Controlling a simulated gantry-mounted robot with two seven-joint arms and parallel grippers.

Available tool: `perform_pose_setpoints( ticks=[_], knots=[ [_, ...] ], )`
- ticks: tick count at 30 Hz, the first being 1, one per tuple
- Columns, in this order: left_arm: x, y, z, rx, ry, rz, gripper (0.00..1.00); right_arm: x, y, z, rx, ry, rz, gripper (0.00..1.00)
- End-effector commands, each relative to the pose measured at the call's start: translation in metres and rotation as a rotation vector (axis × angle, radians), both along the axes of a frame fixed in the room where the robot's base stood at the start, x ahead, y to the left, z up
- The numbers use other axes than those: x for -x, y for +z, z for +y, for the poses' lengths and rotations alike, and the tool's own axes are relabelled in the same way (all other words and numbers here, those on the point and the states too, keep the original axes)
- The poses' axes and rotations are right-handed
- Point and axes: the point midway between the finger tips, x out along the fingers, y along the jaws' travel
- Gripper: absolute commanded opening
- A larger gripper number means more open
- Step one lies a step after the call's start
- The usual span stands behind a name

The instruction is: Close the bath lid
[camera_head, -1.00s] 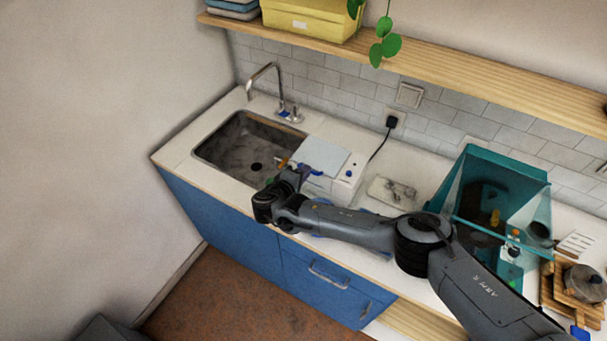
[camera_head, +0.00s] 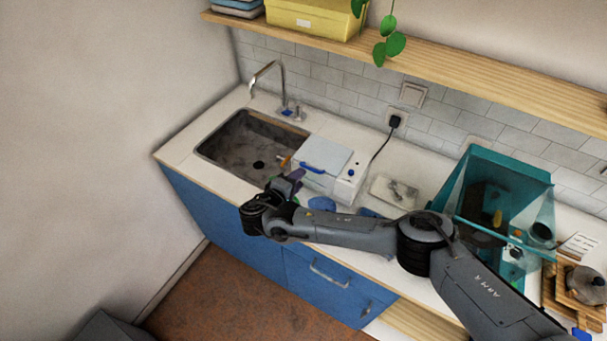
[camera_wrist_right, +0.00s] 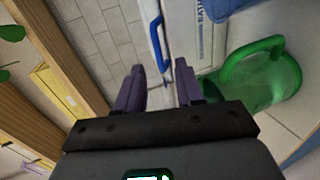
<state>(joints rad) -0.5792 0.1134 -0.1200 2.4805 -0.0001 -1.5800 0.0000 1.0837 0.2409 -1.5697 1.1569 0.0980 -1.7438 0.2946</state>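The bath is a white box (camera_head: 346,186) on the counter right of the sink. Its pale grey lid (camera_head: 326,153) lies over the top, with a blue handle (camera_head: 313,168) along the front edge; whether a small gap remains under it I cannot tell. In the right wrist view the blue handle (camera_wrist_right: 158,42) is ahead of the fingers, beside the front panel lettered BATH (camera_wrist_right: 203,35). My right gripper (camera_wrist_right: 160,78) is open and empty, its purple fingers apart and clear of the handle. It is in front of the bath in the head view (camera_head: 296,178). My left gripper is out of view.
A green translucent vessel (camera_wrist_right: 262,78) is close to the right gripper in the wrist view. The sink (camera_head: 215,150) is left of the bath, with a tap behind. A grey-white tray (camera_head: 393,190) and teal transparent enclosure (camera_head: 470,172) are to the right. A shelf (camera_head: 480,72) runs above.

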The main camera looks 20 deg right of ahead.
Motion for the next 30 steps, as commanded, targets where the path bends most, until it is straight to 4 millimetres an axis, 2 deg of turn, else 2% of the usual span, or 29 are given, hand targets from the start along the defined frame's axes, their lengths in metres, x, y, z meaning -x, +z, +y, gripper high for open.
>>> perform_pose_setpoints(
  ticks=[3, 10, 26, 30],
  knots=[
    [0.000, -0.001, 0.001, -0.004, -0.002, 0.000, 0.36, 0.012, 0.006, 0.016, -0.001, 0.003, 0.000, 0.37],
    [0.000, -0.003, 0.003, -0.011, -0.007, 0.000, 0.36, 0.027, 0.015, 0.034, -0.001, 0.000, -0.001, 0.37],
    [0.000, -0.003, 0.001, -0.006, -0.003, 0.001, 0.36, 0.031, 0.017, 0.038, 0.000, -0.001, 0.000, 0.37],
    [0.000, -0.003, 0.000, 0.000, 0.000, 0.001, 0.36, 0.035, 0.009, 0.038, 0.000, 0.000, 0.013, 0.37]
  ],
)
